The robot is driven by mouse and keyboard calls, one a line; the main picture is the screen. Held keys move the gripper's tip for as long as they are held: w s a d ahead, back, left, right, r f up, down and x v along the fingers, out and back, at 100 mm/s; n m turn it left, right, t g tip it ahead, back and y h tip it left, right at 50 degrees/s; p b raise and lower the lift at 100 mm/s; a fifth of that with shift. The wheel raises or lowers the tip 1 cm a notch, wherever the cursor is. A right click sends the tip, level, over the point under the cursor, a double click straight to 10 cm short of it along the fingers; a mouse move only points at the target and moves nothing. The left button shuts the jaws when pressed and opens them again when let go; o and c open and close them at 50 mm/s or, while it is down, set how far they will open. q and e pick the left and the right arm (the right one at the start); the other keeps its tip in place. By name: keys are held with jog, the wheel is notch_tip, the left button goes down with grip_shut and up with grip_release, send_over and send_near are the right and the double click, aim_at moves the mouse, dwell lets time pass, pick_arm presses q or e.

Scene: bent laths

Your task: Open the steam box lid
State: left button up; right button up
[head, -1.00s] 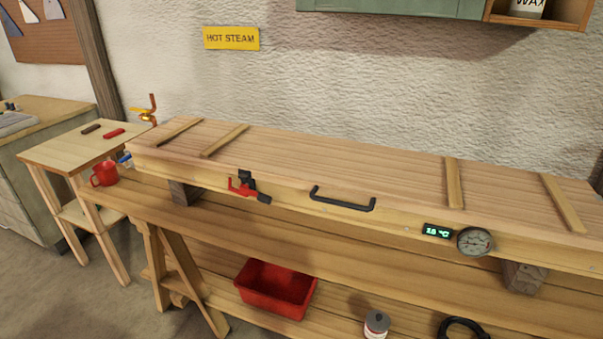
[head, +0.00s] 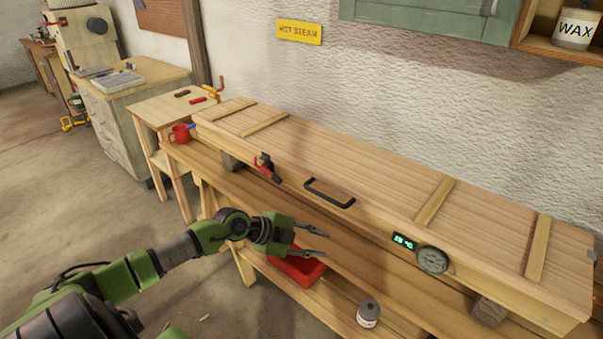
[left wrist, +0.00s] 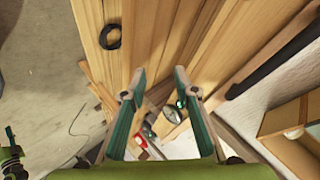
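The steam box (head: 470,280) is a long wooden box on a bench against the wall. Its plank lid (head: 340,155), crossed by light battens, lies flat and closed on it. A black bar handle (head: 329,196) is on the front side. A red and black latch (head: 266,167) sits left of the handle; its exact position is hard to tell. My left gripper (head: 325,245) is open and empty, in front of and below the handle, apart from it. Its two spread fingers also show in the left wrist view (left wrist: 160,80). My right gripper is not recognisable in either view.
A dial gauge (head: 433,260) and green display (head: 404,242) are on the box front. A red bin (head: 297,268) and a can (head: 368,313) are on the lower shelf. A red mug (head: 180,133) stands at the bench's left end.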

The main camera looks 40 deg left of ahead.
aim_at(323, 196)
pick_arm(q)
jog(key=a+r+m+y+p, duration=0.1)
jog(key=a+r+y, duration=0.15)
jog(key=r, duration=0.55)
jog(key=a+r+m+y+p, duration=0.1)
jog(key=a+r+y+p, duration=0.15)
jog(key=r, duration=0.55)
pick_arm(e)
notch_tip(323, 196, up, 4)
pick_arm(q)
jog(key=shift+n+t, duration=0.3)
jog(key=b+x, duration=0.1)
jog(key=x, duration=0.6)
jog(key=shift+w+d+f, duration=0.1)
jog(key=shift+d+f, duration=0.05)
jog(key=shift+f, duration=0.05)
jog(key=b+x, duration=0.3)
jog(key=shift+f, duration=0.25)
jog(key=shift+w+f+b, duration=0.3)
jog(key=shift+w+b, duration=0.2)
jog(key=shift+b, duration=0.1)
pick_arm(e)
notch_tip(323, 196, down, 4)
jog(key=shift+w+f, duration=0.1)
jog(key=shift+f, duration=0.15)
